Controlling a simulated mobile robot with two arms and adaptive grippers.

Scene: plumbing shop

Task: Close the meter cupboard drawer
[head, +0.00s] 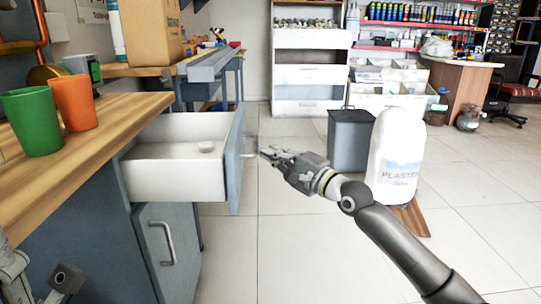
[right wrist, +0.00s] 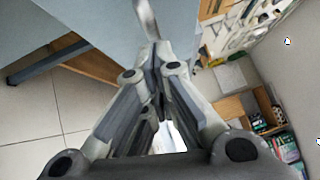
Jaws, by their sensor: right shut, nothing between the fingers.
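The meter cupboard drawer (head: 170,175) is pulled out of the grey-blue cupboard under the wooden worktop. In the right wrist view the shut fingers (right wrist: 157,60) point at the handle (right wrist: 147,18). Grey parts of my left arm show at the lower left; its fingers cannot be made out.
Green (head: 30,120) and orange (head: 73,102) cups stand on the worktop (head: 110,118) above the drawer. A cupboard door (head: 165,250) with a bar handle is below. A grey bin (head: 350,140) and a white plaster container (head: 396,155) stand right. The tiled floor in front is clear.

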